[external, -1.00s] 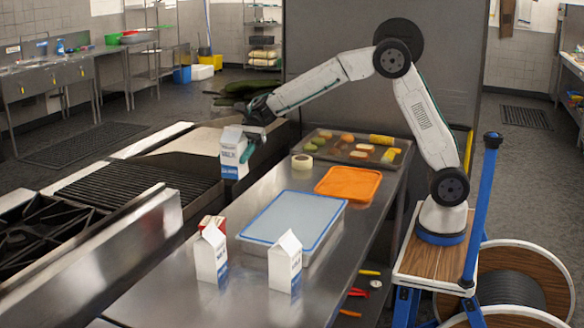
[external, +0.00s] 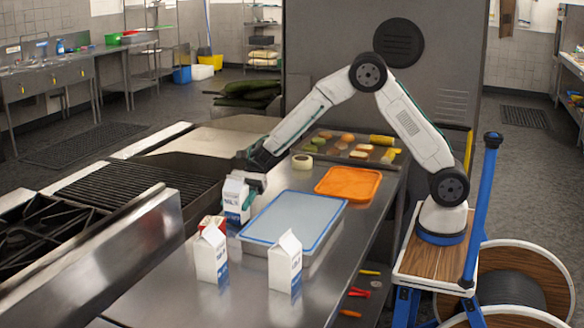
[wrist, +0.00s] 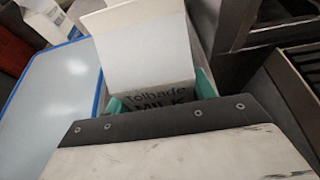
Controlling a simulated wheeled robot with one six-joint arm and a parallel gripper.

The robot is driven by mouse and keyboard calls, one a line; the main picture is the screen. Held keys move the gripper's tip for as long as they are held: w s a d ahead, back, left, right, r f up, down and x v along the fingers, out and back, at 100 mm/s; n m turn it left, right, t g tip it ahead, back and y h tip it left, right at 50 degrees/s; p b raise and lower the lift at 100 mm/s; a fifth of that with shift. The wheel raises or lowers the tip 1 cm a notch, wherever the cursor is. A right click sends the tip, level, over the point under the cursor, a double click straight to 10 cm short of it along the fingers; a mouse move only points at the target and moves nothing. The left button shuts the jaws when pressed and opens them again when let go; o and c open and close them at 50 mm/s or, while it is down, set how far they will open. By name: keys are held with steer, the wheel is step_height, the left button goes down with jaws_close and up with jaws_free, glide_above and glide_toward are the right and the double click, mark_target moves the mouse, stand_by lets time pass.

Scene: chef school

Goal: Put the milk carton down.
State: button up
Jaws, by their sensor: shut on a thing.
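The milk carton (external: 235,203), white with a blue band, is upright at the left edge of the steel counter, beside the far-left corner of the blue-rimmed tray. My gripper (external: 246,186) is shut on its upper part. I cannot tell whether its base touches the counter. In the wrist view the carton (wrist: 145,55) shows a pale top and dark "MILK" lettering, with the green fingertips of my gripper (wrist: 160,95) on either side. Its lower part is hidden there.
Two more milk cartons (external: 211,254) (external: 285,262) stand nearer on the counter. A grill (external: 130,190) is left.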

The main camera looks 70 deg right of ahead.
steer(key=shift+f, duration=0.15)
steer(key=o, duration=1.3)
